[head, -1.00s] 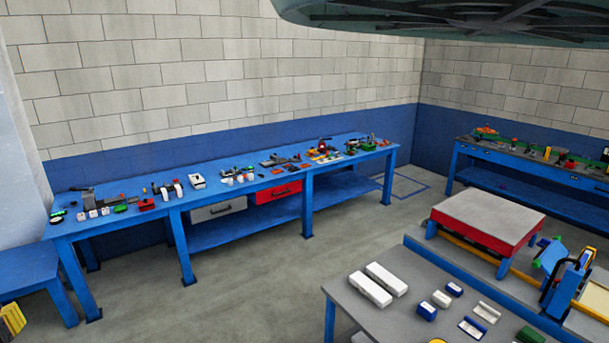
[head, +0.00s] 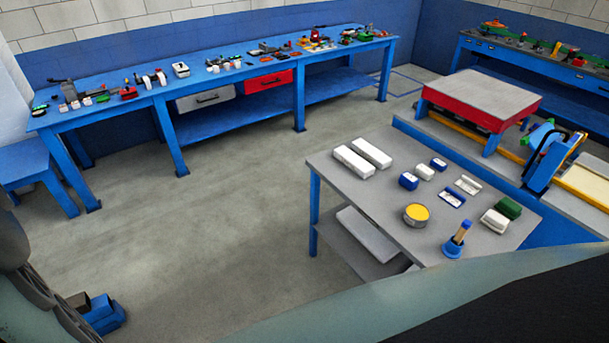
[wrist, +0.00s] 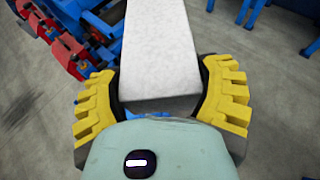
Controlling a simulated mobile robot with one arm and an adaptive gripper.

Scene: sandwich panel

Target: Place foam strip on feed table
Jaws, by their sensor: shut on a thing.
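My gripper (wrist: 162,100) has yellow ribbed fingers and is shut on a white foam strip (wrist: 160,45) in the wrist view. The strip points away from my palm, and its far end is cut off by the top edge. The strip and gripper do not show in the head view. There, a low table with a grey top and red sides (head: 482,98) stands at the right. It may be the feed table, but I cannot tell for sure. Its top is bare.
A grey worktable (head: 345,210) holds two white blocks (head: 362,158), several small blue, white and green pieces, a yellow-topped tin (head: 416,213) and a blue-based brush (head: 456,240). A blue bench (head: 225,85) lines the wall. Floor between is clear.

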